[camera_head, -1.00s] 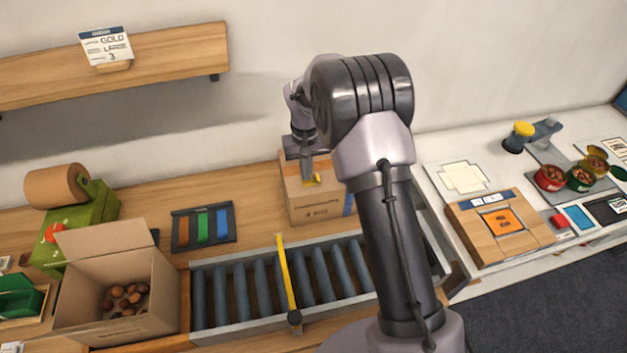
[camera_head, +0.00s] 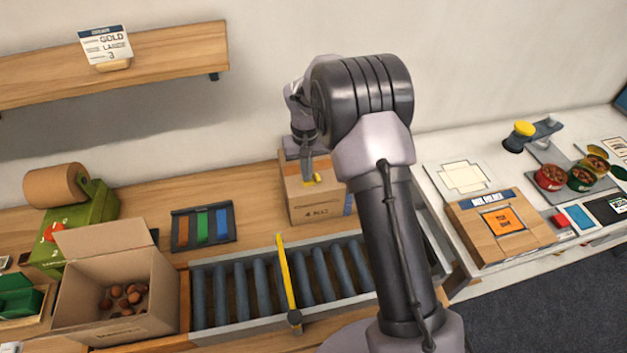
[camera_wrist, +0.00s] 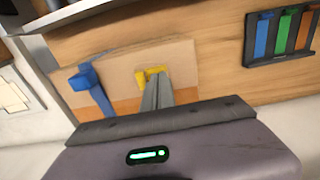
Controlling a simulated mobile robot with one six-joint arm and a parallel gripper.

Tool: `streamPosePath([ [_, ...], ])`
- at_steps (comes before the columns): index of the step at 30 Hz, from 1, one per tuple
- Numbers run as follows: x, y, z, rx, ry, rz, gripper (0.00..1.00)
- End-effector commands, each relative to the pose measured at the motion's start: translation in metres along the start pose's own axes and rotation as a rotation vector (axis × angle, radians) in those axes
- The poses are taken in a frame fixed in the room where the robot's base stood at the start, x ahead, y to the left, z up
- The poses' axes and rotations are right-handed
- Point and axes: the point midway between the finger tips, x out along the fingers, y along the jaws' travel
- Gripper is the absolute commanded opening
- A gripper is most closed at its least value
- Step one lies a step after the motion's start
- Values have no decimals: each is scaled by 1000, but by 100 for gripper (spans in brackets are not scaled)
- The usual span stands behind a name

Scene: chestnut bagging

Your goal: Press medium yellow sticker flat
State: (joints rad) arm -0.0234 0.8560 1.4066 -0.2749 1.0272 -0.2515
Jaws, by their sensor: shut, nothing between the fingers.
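In the wrist view my gripper (camera_wrist: 156,82) covers part of the sticker, so I cannot tell whether the sticker lies fully flat. A blue strip (camera_wrist: 92,88) lies on the box beside it.
The roller conveyor (camera_head: 237,290) has a yellow bar (camera_head: 287,271) across it. An open box of chestnuts (camera_head: 150,325) stands left. A rack of coloured strips (camera_head: 203,227) lies behind the conveyor. A wooden shelf (camera_head: 165,65) hangs above left.

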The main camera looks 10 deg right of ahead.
Motion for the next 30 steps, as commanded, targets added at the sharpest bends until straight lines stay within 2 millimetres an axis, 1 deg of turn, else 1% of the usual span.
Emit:
streamPosePath([
  [25,13,0,0,0,0,0,0],
  [30,13,0,0,0,-1,0,0],
])
